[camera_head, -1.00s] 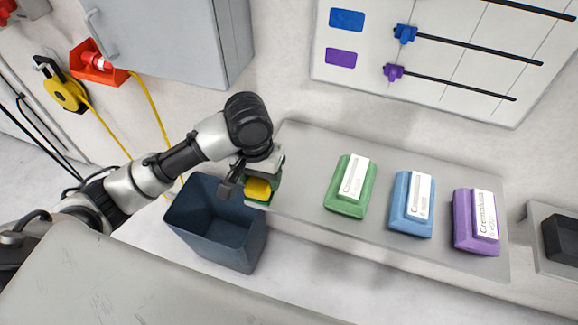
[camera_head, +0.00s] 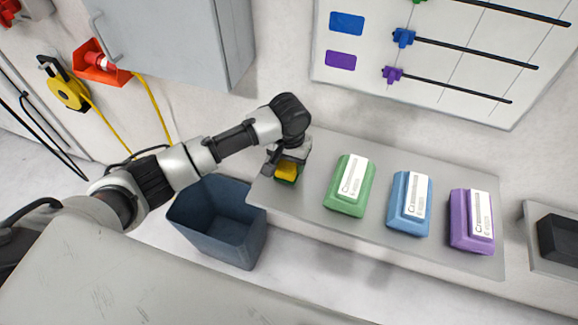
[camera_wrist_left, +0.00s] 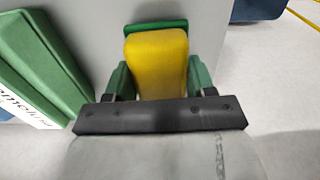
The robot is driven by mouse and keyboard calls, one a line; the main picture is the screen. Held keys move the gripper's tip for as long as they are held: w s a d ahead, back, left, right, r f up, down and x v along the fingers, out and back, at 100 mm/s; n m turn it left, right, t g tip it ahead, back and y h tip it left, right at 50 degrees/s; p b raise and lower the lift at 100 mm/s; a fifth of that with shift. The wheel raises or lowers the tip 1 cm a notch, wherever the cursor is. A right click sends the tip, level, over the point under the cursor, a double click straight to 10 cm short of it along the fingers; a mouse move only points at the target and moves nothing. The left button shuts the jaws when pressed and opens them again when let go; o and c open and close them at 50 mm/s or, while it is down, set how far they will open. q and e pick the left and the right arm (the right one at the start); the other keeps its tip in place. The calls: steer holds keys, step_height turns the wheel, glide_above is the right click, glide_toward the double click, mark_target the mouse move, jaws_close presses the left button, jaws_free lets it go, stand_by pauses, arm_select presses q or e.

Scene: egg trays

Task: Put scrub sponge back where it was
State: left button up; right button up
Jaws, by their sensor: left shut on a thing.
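The scrub sponge (camera_head: 287,171) is yellow with a green layer. My left gripper (camera_head: 287,165) is shut on it, over the left end of the grey shelf (camera_head: 320,215). In the left wrist view the sponge (camera_wrist_left: 158,65) sits between the two green fingertips of the left gripper (camera_wrist_left: 158,80), and its green layer shows at the far end. I cannot tell whether the sponge touches the shelf. My right gripper is not in view.
Green (camera_head: 343,202), blue (camera_head: 402,218) and purple (camera_head: 465,236) labelled blocks stand in a row on the shelf, right of the sponge. An open dark blue bin (camera_head: 237,248) stands below the shelf's left end. A slider board (camera_head: 440,85) hangs on the wall.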

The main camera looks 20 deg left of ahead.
mark_target(289, 170)
arm_select(q)
steer(key=shift+s+f, duration=0.15)
steer(key=shift+f, duration=1.3)
steer(key=o, duration=1.1)
step_height(289, 170, up, 12)
steer(key=shift+r+b, duration=0.1)
steer(key=shift+b, duration=0.25)
